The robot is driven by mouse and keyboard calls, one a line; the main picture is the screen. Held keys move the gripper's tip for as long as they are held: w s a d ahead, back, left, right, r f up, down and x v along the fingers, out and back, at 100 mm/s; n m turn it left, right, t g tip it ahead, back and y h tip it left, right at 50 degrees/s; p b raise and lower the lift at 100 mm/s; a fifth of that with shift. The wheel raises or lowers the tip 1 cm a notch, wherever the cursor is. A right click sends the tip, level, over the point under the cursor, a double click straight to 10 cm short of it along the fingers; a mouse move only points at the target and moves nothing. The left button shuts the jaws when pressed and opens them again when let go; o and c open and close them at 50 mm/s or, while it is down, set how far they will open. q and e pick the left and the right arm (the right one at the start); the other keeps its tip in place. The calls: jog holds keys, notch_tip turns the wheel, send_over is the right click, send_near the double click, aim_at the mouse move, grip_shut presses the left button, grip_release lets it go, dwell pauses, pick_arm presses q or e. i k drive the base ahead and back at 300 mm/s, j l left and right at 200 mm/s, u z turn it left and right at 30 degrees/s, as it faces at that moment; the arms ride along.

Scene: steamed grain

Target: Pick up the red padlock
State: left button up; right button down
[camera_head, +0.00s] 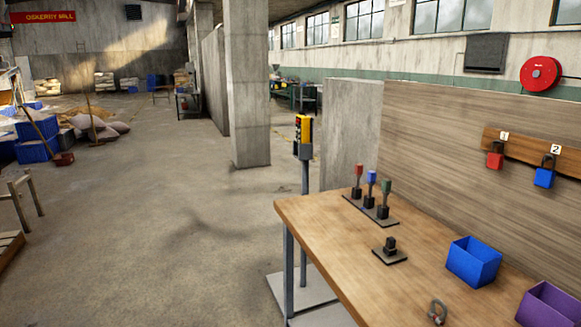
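The red padlock (495,159) hangs at the right on a wooden rack board (530,157), under the tag marked 1. The board is fixed to the wood-panelled wall behind the table. A blue padlock (544,176) hangs to its right, under the tag marked 2. Neither of my grippers shows in the head view, so I cannot tell their state.
The wooden table (330,225) stands below the rack. It carries a stand with red, blue and green levers (371,203), a small black device (390,250), a metal shackle (437,311), a blue bin (473,262) and a purple bin (548,305). A yellow control post (304,135) stands behind it. Open floor lies left.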

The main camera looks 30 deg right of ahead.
aim_at(495, 161)
jog(key=i, duration=1.65)
jog(key=i+z, duration=0.1)
jog(key=z, duration=0.3)
jog(key=i+z, duration=0.1)
jog(key=z, duration=0.3)
jog(key=i+j+z, duration=0.1)
jog(key=z, duration=0.3)
jog(key=i+j+z, duration=0.1)
jog(key=z, duration=0.3)
